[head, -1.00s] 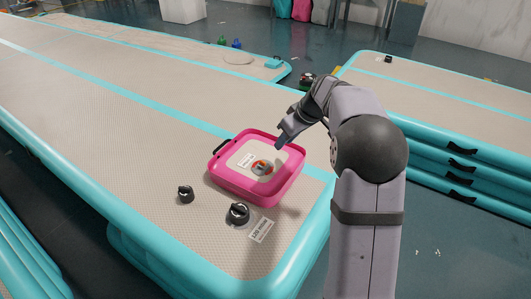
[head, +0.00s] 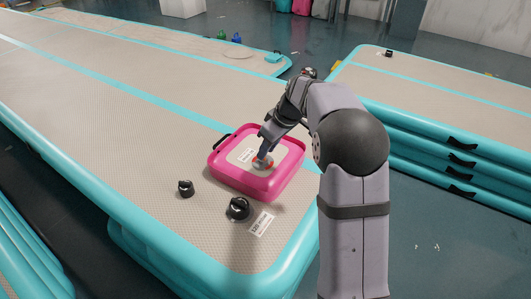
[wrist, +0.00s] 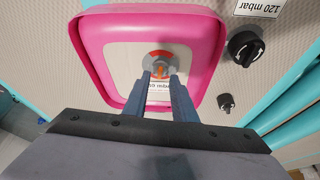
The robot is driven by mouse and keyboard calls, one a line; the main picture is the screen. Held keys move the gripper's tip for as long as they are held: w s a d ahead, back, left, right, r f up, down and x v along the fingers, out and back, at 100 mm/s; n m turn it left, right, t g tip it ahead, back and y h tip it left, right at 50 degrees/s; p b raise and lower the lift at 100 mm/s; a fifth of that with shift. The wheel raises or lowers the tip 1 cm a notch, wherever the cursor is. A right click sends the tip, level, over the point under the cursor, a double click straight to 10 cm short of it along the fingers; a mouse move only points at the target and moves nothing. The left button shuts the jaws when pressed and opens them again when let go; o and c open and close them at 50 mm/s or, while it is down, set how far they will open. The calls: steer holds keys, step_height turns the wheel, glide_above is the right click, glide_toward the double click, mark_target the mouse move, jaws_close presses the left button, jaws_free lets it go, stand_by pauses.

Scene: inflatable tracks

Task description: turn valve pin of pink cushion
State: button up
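The pink cushion (head: 283,184) lies on the beige inflatable track, with a pale panel on top. Its valve also shows in the wrist view, a grey disc with a red ring (wrist: 160,53) and a small orange-red pin (wrist: 160,70) in the middle. My gripper (wrist: 161,73) points down at the valve, its two fingers apart on either side of the pin, with a visible gap between them. In the head view my gripper (head: 263,152) is right over the valve and hides part of it. Whether the fingers touch the pin cannot be told.
Two black knobs stand on the track near the cushion, a small one (head: 186,188) and a larger one (head: 238,208) beside a white label (head: 261,223). The cushion has a black handle (head: 222,141). The track's turquoise edge (head: 290,265) is close on the right.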

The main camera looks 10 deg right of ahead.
steer(key=shift+x, duration=1.1)
jaws_close()
